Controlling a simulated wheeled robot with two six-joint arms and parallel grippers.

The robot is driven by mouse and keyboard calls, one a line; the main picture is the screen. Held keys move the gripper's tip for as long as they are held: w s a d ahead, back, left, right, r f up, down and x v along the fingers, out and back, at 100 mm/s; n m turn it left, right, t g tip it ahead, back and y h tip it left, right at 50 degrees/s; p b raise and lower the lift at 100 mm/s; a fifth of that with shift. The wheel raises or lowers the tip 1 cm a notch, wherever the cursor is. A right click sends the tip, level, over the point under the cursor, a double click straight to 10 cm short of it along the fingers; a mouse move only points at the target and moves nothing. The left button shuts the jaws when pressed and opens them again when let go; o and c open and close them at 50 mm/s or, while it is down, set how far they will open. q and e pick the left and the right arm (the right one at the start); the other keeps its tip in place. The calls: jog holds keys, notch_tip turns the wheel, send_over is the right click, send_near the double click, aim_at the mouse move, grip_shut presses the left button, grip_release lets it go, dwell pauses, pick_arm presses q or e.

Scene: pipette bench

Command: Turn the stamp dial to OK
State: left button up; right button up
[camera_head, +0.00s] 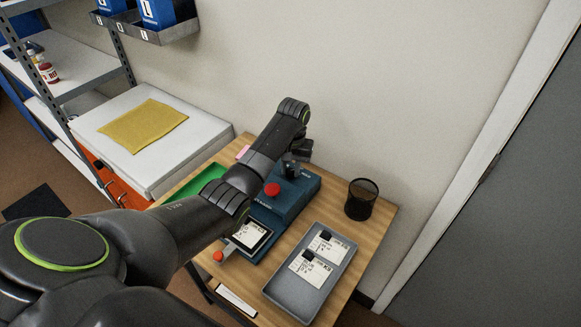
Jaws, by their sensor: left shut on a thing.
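A teal stamp machine (289,200) stands on the wooden table, with a red knob (272,189) on its top. A white label or card in a dark frame (253,236) lies at its front end. My left arm reaches across from the left and bends down over the machine's back. My left gripper (290,169) is small and dark there, shut on what appears to be the stamp dial on the machine's top. The dial is mostly hidden by the gripper, and its setting cannot be read. My right gripper is not in view.
A grey tray (291,301) with two labelled cards lies at the front right. A black mesh cup (361,199) stands at the back right near the wall. A green tray (204,180) is partly behind my arm.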

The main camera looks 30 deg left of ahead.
pick_arm(q)
jog(key=shift+r+n+p, duration=0.25)
jog(key=shift+n+p, duration=0.35)
jog(key=shift+p, duration=0.35)
jog(key=n+p, duration=0.2)
jog(key=shift+r+p, duration=0.1)
jog(key=shift+p, duration=0.3)
jog(key=n+p, duration=0.2)
jog(key=n, duration=0.2)
jog(key=shift+w+p, duration=0.1)
jog(key=shift+p, duration=0.25)
jog(key=n+p, duration=0.2)
jog(key=n, duration=0.2)
jog(key=shift+n, duration=0.3)
jog(key=n, duration=0.2)
jog(key=n+p, duration=0.1)
jog(key=n, duration=0.1)
jog(key=shift+w+a+f, duration=0.1)
jog(key=shift+f, duration=0.1)
jog(key=o, duration=1)
jog(key=shift+f, duration=0.15)
